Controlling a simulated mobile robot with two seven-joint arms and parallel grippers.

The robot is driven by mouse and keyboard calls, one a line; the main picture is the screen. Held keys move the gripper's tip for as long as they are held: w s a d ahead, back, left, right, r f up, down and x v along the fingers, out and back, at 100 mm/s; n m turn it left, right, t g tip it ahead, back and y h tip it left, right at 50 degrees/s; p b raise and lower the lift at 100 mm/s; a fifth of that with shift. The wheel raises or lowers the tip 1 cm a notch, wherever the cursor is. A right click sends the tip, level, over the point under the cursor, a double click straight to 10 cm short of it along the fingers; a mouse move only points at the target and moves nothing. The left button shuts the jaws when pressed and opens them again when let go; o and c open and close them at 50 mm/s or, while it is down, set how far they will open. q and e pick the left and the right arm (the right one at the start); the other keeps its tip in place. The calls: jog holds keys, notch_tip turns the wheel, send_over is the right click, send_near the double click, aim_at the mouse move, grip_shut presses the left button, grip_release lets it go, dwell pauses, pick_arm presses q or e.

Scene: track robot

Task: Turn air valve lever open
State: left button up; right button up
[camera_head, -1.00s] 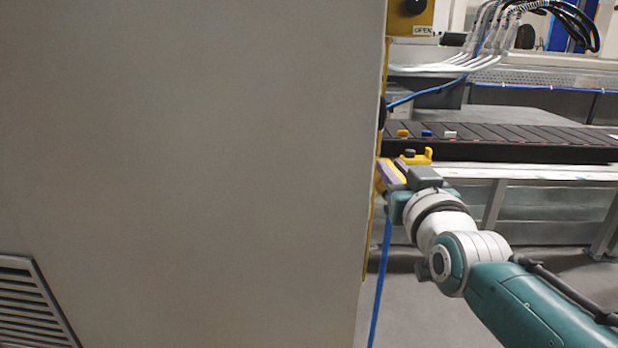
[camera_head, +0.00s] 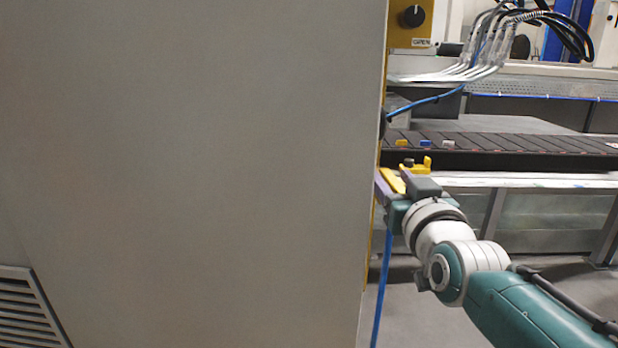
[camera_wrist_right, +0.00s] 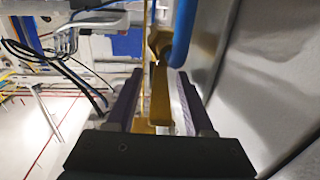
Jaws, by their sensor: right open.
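The yellow air valve lever (camera_wrist_right: 160,101) shows in the right wrist view between the two purple fingers of my right gripper (camera_wrist_right: 158,98). The fingers are apart, with the lever closer to the right one. A blue hose (camera_wrist_right: 183,35) curves down near the lever's far end. In the head view my right gripper (camera_head: 388,187) is beside the cabinet's right edge, with the yellow lever (camera_head: 394,181) at its fingers. The far finger and any contact are hard to make out there. My left gripper is not in view.
A large grey cabinet (camera_head: 190,160) fills the left of the head view. A yellow panel (camera_head: 412,20) with a black knob and an OPEN label sits above. A dark conveyor (camera_head: 500,150) runs behind. A blue hose (camera_head: 381,290) hangs below my right gripper.

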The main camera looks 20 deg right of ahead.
jog(key=shift+s+r, duration=0.1)
jog(key=shift+s, duration=0.15)
jog(key=p+v, duration=0.5)
jog(key=v, duration=0.4)
jog(key=shift+s+p, duration=0.2)
jog(key=shift+p, duration=0.1)
jog(key=shift+a, duration=0.15)
jog(key=shift+c, duration=0.4)
